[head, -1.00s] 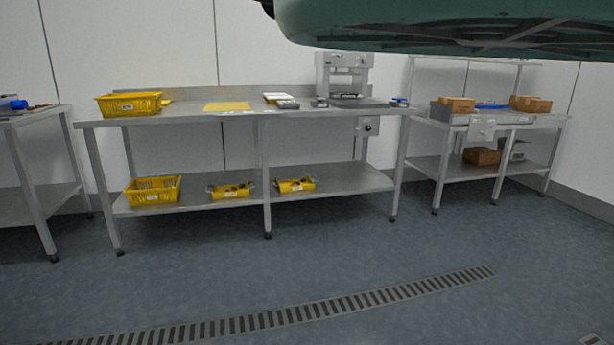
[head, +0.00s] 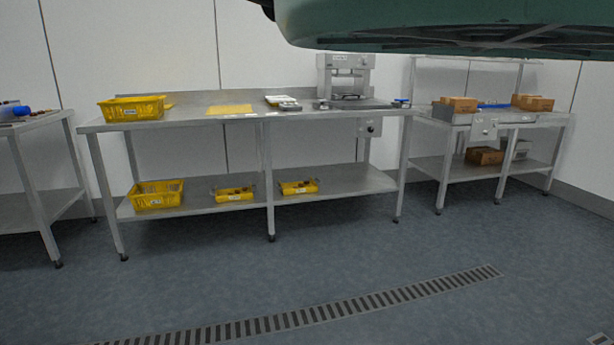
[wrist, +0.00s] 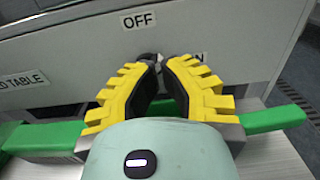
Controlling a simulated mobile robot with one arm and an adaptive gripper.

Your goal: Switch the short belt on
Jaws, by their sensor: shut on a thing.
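In the wrist view, my gripper (wrist: 163,66) is shut on a small dark switch knob (wrist: 152,59) on a pale grey panel (wrist: 85,55). The yellow fingers hide most of the knob. An OFF label (wrist: 138,19) is above it. The ON label (wrist: 203,57) is to the right, partly covered by a finger. Another label (wrist: 22,80) at the left ends in "D TABLE"; its start is out of frame. The belt itself cannot be made out. The head view does not show my gripper.
The head view shows a steel table (head: 190,120) with a yellow crate (head: 133,109) and a grey machine (head: 345,73). A black knob (head: 370,128) is on a box under it. Boxes (head: 532,102) stand on a bench at right. The floor (head: 200,285) is clear.

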